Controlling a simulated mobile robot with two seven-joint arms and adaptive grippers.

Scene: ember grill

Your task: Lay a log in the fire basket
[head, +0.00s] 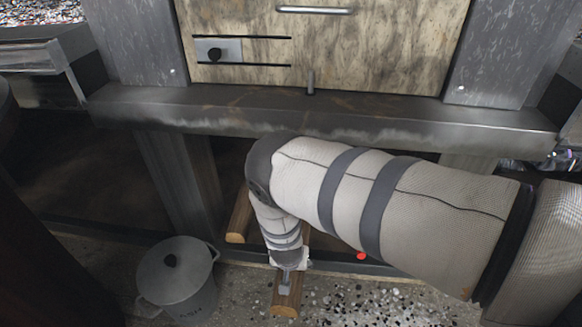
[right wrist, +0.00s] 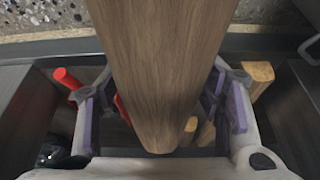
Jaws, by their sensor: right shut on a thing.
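My right gripper (head: 287,272) reaches down in front of the grill, under its front ledge. It is shut on a brown wooden log (head: 286,301), which sticks out toward the bottom of the head view over the speckled ground. In the right wrist view the held log (right wrist: 165,60) runs between the purple-padded fingers of the gripper (right wrist: 160,103). Another log (head: 239,217) lies in the low space under the ledge, partly hidden by my arm. More log ends (right wrist: 258,73) show in the wrist view. I cannot make out the fire basket. My left gripper is out of view.
A grey lidded pot (head: 177,278) stands on the ground left of the held log. The dark ledge (head: 200,108) crosses above my forearm, with a mottled panel (head: 350,50) over it. A red object (head: 361,256) shows under my arm and a red cylinder (right wrist: 66,78) in the wrist view.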

